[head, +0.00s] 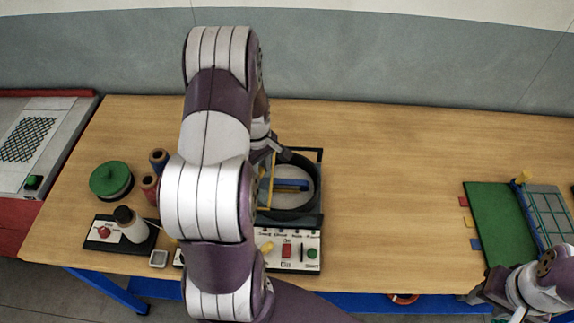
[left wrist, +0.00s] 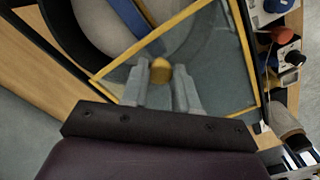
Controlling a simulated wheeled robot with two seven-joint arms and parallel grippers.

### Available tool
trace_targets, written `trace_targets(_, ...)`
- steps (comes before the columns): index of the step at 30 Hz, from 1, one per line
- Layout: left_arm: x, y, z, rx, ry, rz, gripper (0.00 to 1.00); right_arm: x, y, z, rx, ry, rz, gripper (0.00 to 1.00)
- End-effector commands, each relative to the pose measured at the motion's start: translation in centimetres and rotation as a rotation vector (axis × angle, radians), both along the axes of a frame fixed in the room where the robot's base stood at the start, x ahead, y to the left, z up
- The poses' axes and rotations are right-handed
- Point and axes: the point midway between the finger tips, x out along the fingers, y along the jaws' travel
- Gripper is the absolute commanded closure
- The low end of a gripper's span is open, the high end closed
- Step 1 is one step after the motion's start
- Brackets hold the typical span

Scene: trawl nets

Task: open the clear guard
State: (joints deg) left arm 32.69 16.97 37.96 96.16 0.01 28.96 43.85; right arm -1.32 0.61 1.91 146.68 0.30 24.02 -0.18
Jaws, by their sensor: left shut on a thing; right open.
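The clear guard (left wrist: 213,58) is a see-through pane with a yellow frame, and fills the middle of the left wrist view. A brownish-yellow knob (left wrist: 160,70) on it sits between the fingertips of my left gripper (left wrist: 161,84), which is shut on it. In the head view my left gripper (head: 272,150) is at the machine's far left part, and my arm hides most of the guard. Behind the pane are a dark ring (head: 290,209) and a blue bar (head: 291,185). How far the guard is tilted I cannot tell. My right gripper (head: 488,289) is open, empty, at the lower right.
The machine's front panel (head: 298,262) carries a red switch. Left of my arm are a green spool (head: 111,180), thread reels (head: 150,187) and a box with a red button (head: 103,232). A green mat (head: 495,222) lies right. The table (head: 395,185) between is clear.

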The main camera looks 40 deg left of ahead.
Motion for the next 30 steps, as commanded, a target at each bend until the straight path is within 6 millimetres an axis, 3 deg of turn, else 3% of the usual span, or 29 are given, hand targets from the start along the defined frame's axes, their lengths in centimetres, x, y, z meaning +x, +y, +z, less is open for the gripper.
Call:
trace_targets(3, -1.3, 2.2, 0.1, 0.002, -0.003, 0.005, 1.0, 0.0, 0.0, 0.2, 0.0, 0.0, 0.0, 0.57)
trace_targets(9, -2.6, 4.4, 0.1, 0.001, -0.002, 0.001, 1.0, 0.0, 0.0, 0.2, 0.0, 0.0, 0.0, 0.57)
trace_targets(23, -3.0, 5.2, 0.1, 0.003, -0.004, -0.001, 1.0, 0.0, 0.0, 0.2, 0.0, 0.0, 0.0, 0.57)
trace_targets(24, -3.0, 5.2, 0.1, 0.003, -0.004, -0.001, 0.68, 0.0, 0.0, 0.2, 0.0, 0.0, 0.0, 0.57)
trace_targets(26, -3.0, 5.2, 0.1, 0.003, -0.004, -0.001, 0.48, 0.0, 0.0, 0.2, 0.0, 0.0, 0.0, 0.57)
trace_targets(30, -3.0, 5.1, 0.1, 0.001, -0.002, -0.001, 0.45, 0.0, 0.0, 0.2, 0.0, 0.0, 0.0, 0.57)
